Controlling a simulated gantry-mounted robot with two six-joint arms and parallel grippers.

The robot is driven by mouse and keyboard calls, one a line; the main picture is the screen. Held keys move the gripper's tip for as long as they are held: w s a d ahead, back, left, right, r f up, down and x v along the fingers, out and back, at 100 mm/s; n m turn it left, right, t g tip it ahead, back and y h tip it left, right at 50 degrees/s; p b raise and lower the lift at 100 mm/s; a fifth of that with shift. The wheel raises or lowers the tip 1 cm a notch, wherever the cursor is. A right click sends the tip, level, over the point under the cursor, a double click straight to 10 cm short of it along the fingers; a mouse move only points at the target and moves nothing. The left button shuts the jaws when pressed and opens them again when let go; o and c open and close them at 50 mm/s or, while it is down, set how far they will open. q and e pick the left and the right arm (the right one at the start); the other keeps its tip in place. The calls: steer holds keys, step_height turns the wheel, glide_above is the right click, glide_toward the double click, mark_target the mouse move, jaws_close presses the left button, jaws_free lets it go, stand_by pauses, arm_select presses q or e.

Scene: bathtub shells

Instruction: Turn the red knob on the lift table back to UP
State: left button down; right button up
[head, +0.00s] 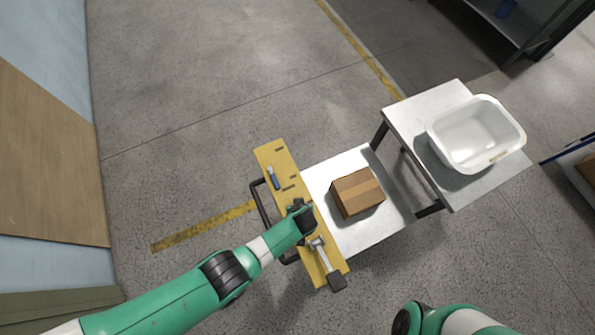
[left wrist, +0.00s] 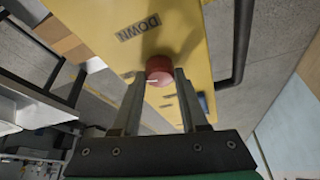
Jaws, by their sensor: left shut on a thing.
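The red knob (left wrist: 159,69) sits on the yellow panel of the lift table, between the two fingers of my left gripper (left wrist: 159,76), which is shut on it. A pale mark shows on the knob's left side in the left wrist view. In the head view my left gripper (head: 300,209) is over the yellow panel (head: 268,156) and hides the knob. My right arm shows at the bottom edge, but its gripper is out of view.
The lift table's white top (head: 345,236) carries a cardboard box (head: 357,193). A blue-handled part (head: 274,178) and a grey lever (head: 320,254) are on the panel. A white tub shell (head: 475,135) rests on a neighbouring table (head: 410,115). The floor behind is clear.

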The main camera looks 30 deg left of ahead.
arm_select(q)
steer(key=shift+f+n+g+b, duration=0.15)
steer(key=shift+n+g+b, duration=0.2)
steer(key=shift+n, duration=0.75)
steer(key=shift+n+y, duration=0.4)
steer(key=shift+n, duration=0.3)
steer(key=shift+g, duration=0.25)
steer(key=shift+c, duration=2.1)
jaws_free()
steer(key=shift+d, duration=0.1)
